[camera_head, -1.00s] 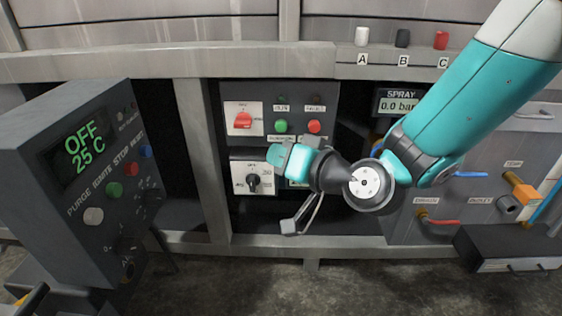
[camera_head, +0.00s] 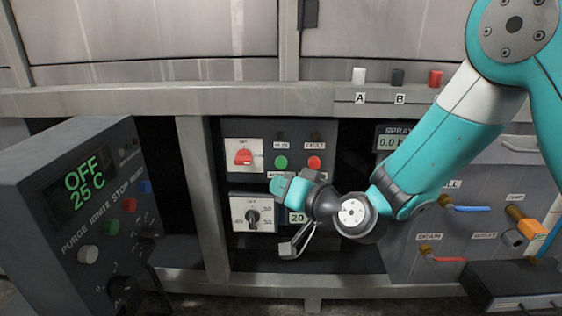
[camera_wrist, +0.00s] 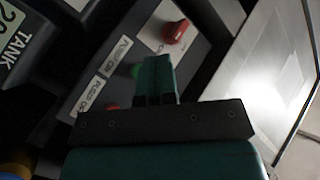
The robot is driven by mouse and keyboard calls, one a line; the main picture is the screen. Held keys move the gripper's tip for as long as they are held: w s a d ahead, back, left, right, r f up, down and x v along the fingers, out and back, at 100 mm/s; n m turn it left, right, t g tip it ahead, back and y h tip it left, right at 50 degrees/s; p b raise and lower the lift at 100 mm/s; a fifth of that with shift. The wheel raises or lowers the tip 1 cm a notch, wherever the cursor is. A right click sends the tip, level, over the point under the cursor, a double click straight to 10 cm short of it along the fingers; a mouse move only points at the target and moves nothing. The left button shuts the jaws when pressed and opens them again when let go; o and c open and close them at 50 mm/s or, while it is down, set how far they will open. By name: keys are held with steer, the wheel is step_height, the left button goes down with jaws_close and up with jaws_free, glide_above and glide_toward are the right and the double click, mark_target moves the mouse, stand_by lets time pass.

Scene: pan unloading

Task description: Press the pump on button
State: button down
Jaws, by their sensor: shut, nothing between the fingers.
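A dark control panel carries a green button (camera_head: 280,161), a red button (camera_head: 314,162) beside it, a red rotary switch (camera_head: 243,157) and a black dial (camera_head: 252,216). My gripper (camera_head: 279,186) is shut and empty, in front of the panel just below the green button in the head view. It hides part of the label under that button. In the wrist view my teal fingers (camera_wrist: 158,62) are together and point at the panel. The green button (camera_wrist: 135,70) shows partly behind them, near the pump labels (camera_wrist: 115,62). I cannot tell whether the fingers touch the panel.
A grey burner box (camera_head: 82,205) reading OFF 25 C stands at the left. A frame post (camera_head: 203,190) rises left of the panel. Valves, including a red-handled drain (camera_head: 447,259), are at the right. A ledge (camera_head: 250,97) with A, B, C switches runs above.

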steer(key=shift+w+d, duration=0.1)
steer(key=shift+w, duration=1.85)
steer(key=shift+w, duration=0.1)
stand_by(0.4)
steer(key=shift+w+p, duration=0.3)
steer(key=shift+w, duration=0.05)
steer(key=shift+w, duration=0.5)
stand_by(0.7)
steer(key=shift+s, duration=0.95)
steer(key=shift+s+b, duration=0.1)
steer(key=shift+b, duration=0.2)
steer(key=s+b, duration=0.1)
steer(key=s, duration=0.3)
steer(key=shift+s, duration=0.4)
